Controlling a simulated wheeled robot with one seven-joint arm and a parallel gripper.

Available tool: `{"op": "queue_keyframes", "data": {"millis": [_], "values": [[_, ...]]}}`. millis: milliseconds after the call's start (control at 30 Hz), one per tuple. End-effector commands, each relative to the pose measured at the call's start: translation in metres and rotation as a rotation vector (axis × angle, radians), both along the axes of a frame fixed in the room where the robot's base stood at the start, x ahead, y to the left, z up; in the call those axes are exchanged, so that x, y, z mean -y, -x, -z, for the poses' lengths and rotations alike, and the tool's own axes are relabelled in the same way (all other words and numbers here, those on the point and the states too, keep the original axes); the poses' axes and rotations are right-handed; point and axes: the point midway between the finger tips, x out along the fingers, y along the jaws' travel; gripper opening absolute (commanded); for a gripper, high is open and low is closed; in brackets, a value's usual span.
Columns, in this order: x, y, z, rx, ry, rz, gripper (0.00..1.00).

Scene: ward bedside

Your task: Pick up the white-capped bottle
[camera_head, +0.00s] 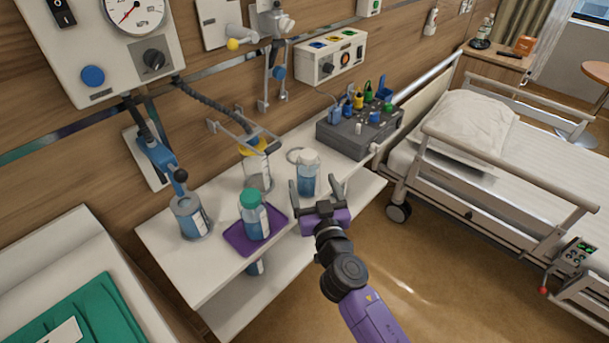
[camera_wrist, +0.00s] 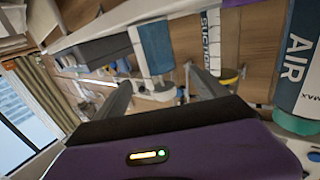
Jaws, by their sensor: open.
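The white-capped bottle (camera_head: 308,170), clear with blue contents, stands upright on the white shelf top. My gripper (camera_head: 315,184) is open and comes at it from the front, its two fingers to either side of the bottle's lower part in the head view. The palm is apart from the bottle. In the wrist view, which is upside down, the bottle (camera_wrist: 155,48) shows in the gap between the finger tips (camera_wrist: 162,80), cap downward. I cannot tell how deep it sits between the fingers. Nothing is held.
A green-capped bottle (camera_head: 255,217) stands on a purple tray (camera_head: 236,240) to the left. It also shows at the wrist view's right edge (camera_wrist: 298,65). A yellow-capped canister (camera_head: 256,167) stands behind. A grey box (camera_head: 343,137) with several colored connectors is at the back right.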

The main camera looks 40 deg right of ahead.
Motion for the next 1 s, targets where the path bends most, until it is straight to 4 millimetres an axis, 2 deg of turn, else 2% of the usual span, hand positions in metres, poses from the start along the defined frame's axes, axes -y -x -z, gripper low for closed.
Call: {"op": "queue_keyframes", "data": {"millis": [500, 800, 1000], "values": [[0.034, -0.051, 0.0, -0.001, 0.002, 0.001, 0.83], [0.035, -0.054, 0.001, -0.002, 0.003, 0.0, 0.83], [0.035, -0.054, 0.001, -0.001, 0.002, 0.0, 0.43]]}}
